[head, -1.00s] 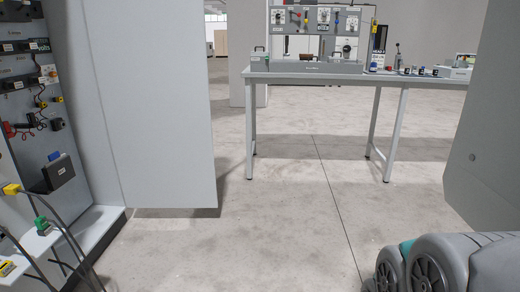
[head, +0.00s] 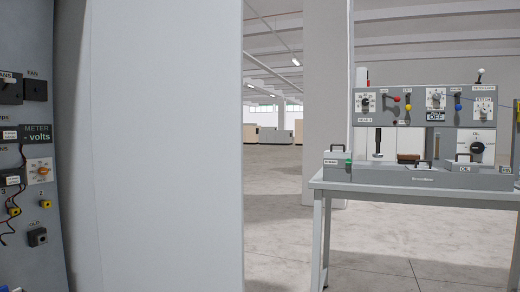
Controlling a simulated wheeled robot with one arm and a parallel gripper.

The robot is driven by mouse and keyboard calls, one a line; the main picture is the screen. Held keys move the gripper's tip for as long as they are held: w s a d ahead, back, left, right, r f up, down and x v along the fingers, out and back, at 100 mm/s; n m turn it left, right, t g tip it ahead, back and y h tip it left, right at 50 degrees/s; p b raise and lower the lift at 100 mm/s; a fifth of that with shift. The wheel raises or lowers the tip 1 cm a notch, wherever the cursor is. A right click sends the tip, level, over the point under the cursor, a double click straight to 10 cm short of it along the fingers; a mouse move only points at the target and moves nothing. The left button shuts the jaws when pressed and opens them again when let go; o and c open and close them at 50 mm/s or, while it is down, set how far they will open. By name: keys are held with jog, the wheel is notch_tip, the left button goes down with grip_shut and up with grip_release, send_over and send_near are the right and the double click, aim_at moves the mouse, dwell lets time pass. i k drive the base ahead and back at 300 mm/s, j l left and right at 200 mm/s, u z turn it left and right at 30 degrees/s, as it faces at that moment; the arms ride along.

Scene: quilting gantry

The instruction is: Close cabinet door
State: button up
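The cabinet door (head: 168,150) is a plain pale grey panel in the left half of the head view. It stands open, its left edge beside the cabinet interior (head: 40,215). The interior shows a dark grey panel with switches, a meter label, yellow connectors and dark wires. The door's top and bottom edges lie outside the view, and no handle shows on this face. My gripper is not in view.
A grey workbench (head: 330,188) with a control panel (head: 424,105) of knobs and levers stands at the right. A pale column (head: 325,90) rises behind it. Open concrete floor (head: 275,200) shows between door and bench.

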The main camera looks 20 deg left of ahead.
aim_at(167, 86)
jog(key=i+u, duration=0.15)
jog(key=i, duration=0.25)
jog(key=i+l+u, duration=0.2)
jog(key=i, duration=0.2)
jog(key=i+l+u, duration=0.15)
jog(key=i, duration=0.3)
jog(key=i+l+u, duration=0.2)
jog(key=i, duration=0.2)
jog(key=i+u, duration=0.2)
jog(key=u, duration=0.25)
jog(key=i+l+u, duration=0.15)
jog(key=u, duration=0.3)
jog(key=i+l+u, duration=0.25)
jog(key=u, duration=0.2)
jog(key=i+l+u, duration=0.15)
jog(key=u, duration=0.35)
jog(key=i+l+u, duration=0.1)
jog(key=l+u, duration=0.35)
jog(key=i+l+u, duration=0.15)
jog(key=l+u, duration=0.2)
jog(key=i+l+u, duration=0.1)
jog(key=l+u, duration=0.2)
jog(key=i+l+u, duration=0.1)
jog(key=l+u, duration=0.25)
